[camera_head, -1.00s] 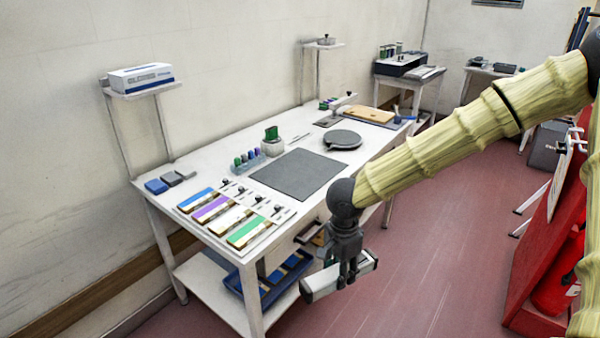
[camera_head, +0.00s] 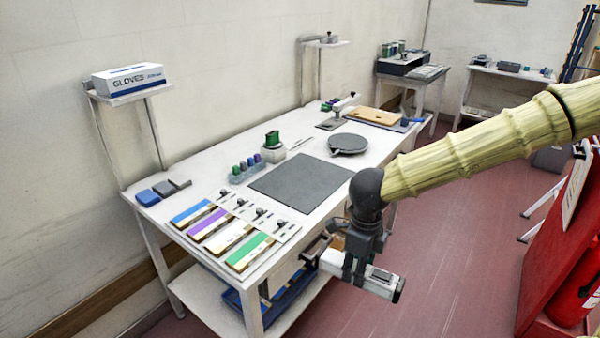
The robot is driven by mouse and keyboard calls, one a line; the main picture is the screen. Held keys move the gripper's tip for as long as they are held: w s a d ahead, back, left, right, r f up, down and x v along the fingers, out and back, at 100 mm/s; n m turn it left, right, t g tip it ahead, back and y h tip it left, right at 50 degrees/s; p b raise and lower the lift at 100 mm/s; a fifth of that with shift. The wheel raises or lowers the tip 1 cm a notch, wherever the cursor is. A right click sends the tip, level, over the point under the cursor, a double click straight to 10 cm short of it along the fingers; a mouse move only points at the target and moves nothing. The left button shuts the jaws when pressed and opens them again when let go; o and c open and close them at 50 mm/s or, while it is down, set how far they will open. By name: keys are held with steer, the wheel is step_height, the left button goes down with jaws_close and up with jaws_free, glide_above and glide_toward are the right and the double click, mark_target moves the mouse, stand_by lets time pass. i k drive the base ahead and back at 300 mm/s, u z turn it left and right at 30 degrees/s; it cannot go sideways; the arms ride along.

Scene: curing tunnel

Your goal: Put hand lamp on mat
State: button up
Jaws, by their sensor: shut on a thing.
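A hand lamp (camera_head: 381,284), a white bar-shaped body with dark ends, is held in my gripper (camera_head: 357,266). My gripper is shut on its middle part, and the fingers hide some of it. The lamp hangs tilted in front of the table's near edge, beyond the tabletop. The dark grey mat (camera_head: 300,184) lies flat on the white table, up and to the left of my gripper. The mat is bare, with its right corner close to my wrist in the picture.
Several coloured panels (camera_head: 249,252) lie left of the mat. Behind it stand a rack of small bottles (camera_head: 246,169) and a green-topped jar (camera_head: 273,145). A round grey plate (camera_head: 348,144) is beyond the mat. A red cabinet (camera_head: 548,245) stands at right.

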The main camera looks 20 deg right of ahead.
mark_target(279, 193)
steer(key=i, duration=1.15)
